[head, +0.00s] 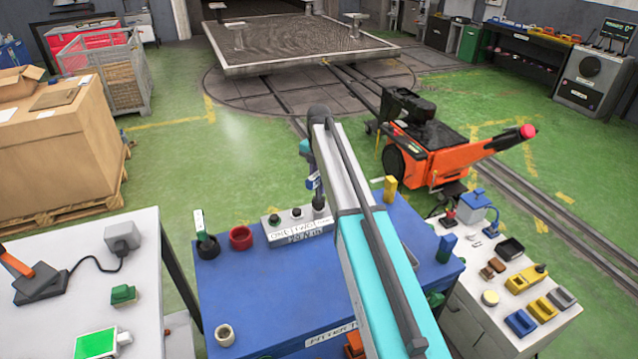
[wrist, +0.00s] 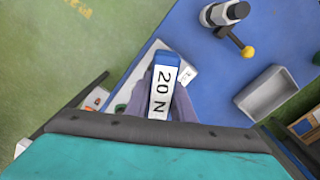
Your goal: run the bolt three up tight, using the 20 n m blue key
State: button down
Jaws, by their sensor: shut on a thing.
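My gripper (wrist: 163,104) is shut on the blue key (wrist: 164,62), whose white label reads "20 N" in the wrist view. In the head view the blue key (head: 313,181) shows small below my arm's end, over the bolt block. The grey bolt block (head: 292,238) stands on the blue bench, with a front label starting "ONE TWO"; the rest is hard to read. Two dark bolt heads show on its left and middle. Its right end, around bolt three, is covered by the key and my arm. I cannot tell whether the key is seated on that bolt.
A yellow block (head: 390,189) stands to the right. A grey tray (wrist: 270,95) lies right of the key in the wrist view.

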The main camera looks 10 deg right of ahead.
jog(key=shift+f, duration=0.45)
dwell(0.6)
jog(key=shift+m, duration=2.6)
jog(key=shift+m, duration=0.7)
jog(key=shift+m+p, duration=0.35)
jog(key=shift+m, duration=1.45)
